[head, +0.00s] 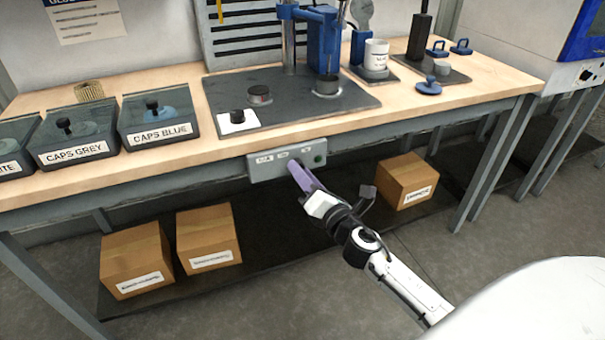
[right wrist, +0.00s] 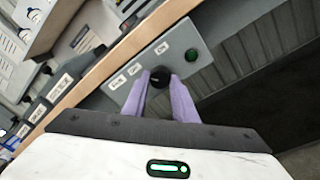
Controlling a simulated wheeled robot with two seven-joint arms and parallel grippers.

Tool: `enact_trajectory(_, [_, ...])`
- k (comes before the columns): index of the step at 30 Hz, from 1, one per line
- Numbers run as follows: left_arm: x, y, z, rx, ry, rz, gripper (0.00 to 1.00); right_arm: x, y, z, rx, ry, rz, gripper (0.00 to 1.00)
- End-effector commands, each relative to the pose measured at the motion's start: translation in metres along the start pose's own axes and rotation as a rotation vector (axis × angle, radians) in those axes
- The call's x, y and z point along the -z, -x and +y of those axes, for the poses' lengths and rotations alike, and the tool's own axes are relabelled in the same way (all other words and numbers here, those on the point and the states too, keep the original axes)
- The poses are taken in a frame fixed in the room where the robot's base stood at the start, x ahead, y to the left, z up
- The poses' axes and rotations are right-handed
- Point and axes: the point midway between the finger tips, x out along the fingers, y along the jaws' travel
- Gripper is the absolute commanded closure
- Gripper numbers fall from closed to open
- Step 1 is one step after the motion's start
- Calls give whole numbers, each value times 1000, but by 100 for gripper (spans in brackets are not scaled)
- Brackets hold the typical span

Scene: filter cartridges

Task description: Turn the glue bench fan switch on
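The grey switch panel (head: 287,160) is fixed under the front edge of the glue bench, and it also shows in the right wrist view (right wrist: 135,72). It carries small white labels, a black round switch knob (right wrist: 160,76) and a green button or lamp (right wrist: 192,55). I cannot tell whether the green part is lit. My right gripper (head: 297,168) is at the panel. Its lilac fingers (right wrist: 161,88) lie on both sides of the knob, close against it, with little or no gap. In the head view the fingers hide the knob. My left gripper is not in view.
Clear-lidded cap bins (head: 160,117) stand on the bench at the left. A dark plate (head: 290,110) with a blue press (head: 322,40) is above the panel. Cardboard boxes (head: 207,240) sit on the low shelf, another (head: 405,180) right of my gripper. A table leg (head: 495,165) stands further right.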

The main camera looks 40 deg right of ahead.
Motion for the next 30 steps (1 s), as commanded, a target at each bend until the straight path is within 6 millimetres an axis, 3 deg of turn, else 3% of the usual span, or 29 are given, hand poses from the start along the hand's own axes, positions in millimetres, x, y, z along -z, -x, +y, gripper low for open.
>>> enact_trajectory(1, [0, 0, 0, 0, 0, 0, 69, 0, 0, 0, 0, 0, 0, 85])
enact_trajectory(3, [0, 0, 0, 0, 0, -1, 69, 0, 0, 0, 0, 0, 0, 96])
enact_trajectory(4, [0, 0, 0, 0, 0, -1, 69, 0, 0, 0, 0, 0, 0, 97])
enact_trajectory(17, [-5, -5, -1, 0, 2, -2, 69, 2, 0, -1, -9, -108, -7, 97])
enact_trajectory(30, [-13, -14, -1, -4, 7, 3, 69, 3, 0, -1, -37, -492, -35, 97])
